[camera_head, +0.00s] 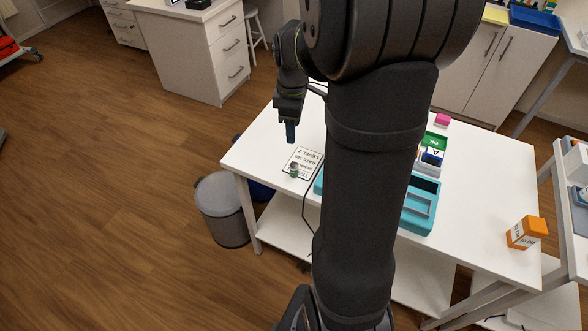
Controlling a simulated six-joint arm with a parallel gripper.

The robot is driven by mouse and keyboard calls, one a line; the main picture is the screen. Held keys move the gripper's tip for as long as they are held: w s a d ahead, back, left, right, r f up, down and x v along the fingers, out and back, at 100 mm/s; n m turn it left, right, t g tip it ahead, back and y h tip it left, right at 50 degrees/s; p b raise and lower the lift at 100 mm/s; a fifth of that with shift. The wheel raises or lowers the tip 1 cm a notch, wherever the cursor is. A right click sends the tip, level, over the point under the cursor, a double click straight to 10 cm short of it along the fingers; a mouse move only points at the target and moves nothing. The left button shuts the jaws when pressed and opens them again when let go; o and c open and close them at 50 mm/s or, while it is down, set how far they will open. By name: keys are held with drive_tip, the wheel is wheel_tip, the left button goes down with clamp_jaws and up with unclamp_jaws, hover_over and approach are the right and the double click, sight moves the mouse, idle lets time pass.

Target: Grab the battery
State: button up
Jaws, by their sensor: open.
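A small grey-green cylinder (294,170), which looks like the battery, stands on a white card with black print (303,163) near the left edge of the white table (480,165). It is too small to make out details. My gripper (291,138) points down above the table's left part, behind the cylinder in the picture and apart from it. My arm hides much of the middle of the table.
A teal tray (419,228) lies partly behind my arm. A green and white box (434,143), a pink block (442,119) and an orange-white box (526,232) also stand on the table. A grey bin (222,210) is on the floor at left. The table's right middle is clear.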

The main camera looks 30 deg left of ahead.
approach(294, 164)
wheel_tip(294, 164, down, 5)
drive_tip(key=shift+w+a+f, duration=0.1)
drive_tip(key=shift+w+f, duration=0.05)
drive_tip(key=shift+f, duration=0.05)
drive_tip(key=shift+s+f, duration=0.2)
drive_tip(key=shift+f, duration=2.45)
clamp_jaws()
